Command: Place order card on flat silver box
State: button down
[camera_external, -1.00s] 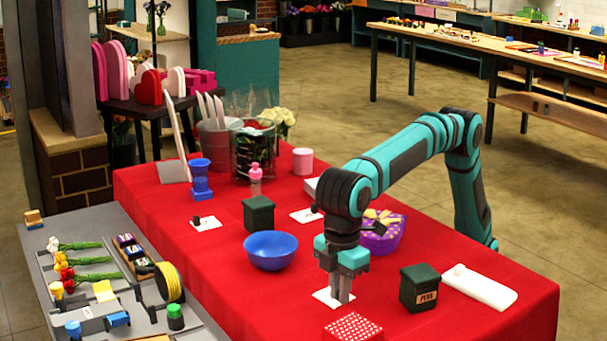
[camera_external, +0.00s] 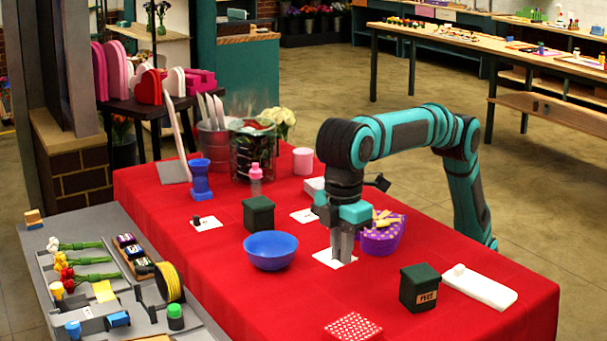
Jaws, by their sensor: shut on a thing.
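My gripper (camera_external: 343,258) is shut on a white order card (camera_external: 325,258) above the red table. The fingers hide the card's middle, and I cannot tell how high it hangs. A low pale box (camera_external: 313,185), perhaps the flat silver box, lies farther back, partly hidden behind my arm. Two other white cards lie on the table: one with a dark knob (camera_external: 206,223) at the left, and one (camera_external: 304,215) just behind my gripper.
A purple dotted heart box (camera_external: 383,240) is close right of my gripper. A blue bowl (camera_external: 271,250) and a dark green box (camera_external: 258,214) are left. Another green box (camera_external: 420,288), a long white object (camera_external: 480,288) and a red dotted box (camera_external: 353,326) are nearer the front.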

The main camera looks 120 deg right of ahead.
jog(key=shift+r, duration=0.35)
jog(key=shift+d, duration=0.3)
jog(key=s+d+r, duration=0.1)
jog(key=s+d, duration=0.5)
jog(key=d, duration=0.6)
jog(key=s+d+r+m, duration=0.15)
jog(key=s+d, duration=0.35)
jog(key=d, duration=0.7)
jog(key=s+d+r+n, duration=0.1)
jog(key=s+d+r, duration=0.1)
jog(key=s+d, duration=0.65)
jog(key=s+d+f, duration=0.2)
jog(key=s+d, duration=0.6)
jog(key=d, duration=0.3)
jog(key=shift+m, duration=0.35)
jog(key=shift+s+f, duration=0.15)
jog(key=shift+f, duration=4.4)
jog(key=shift+f, duration=0.1)
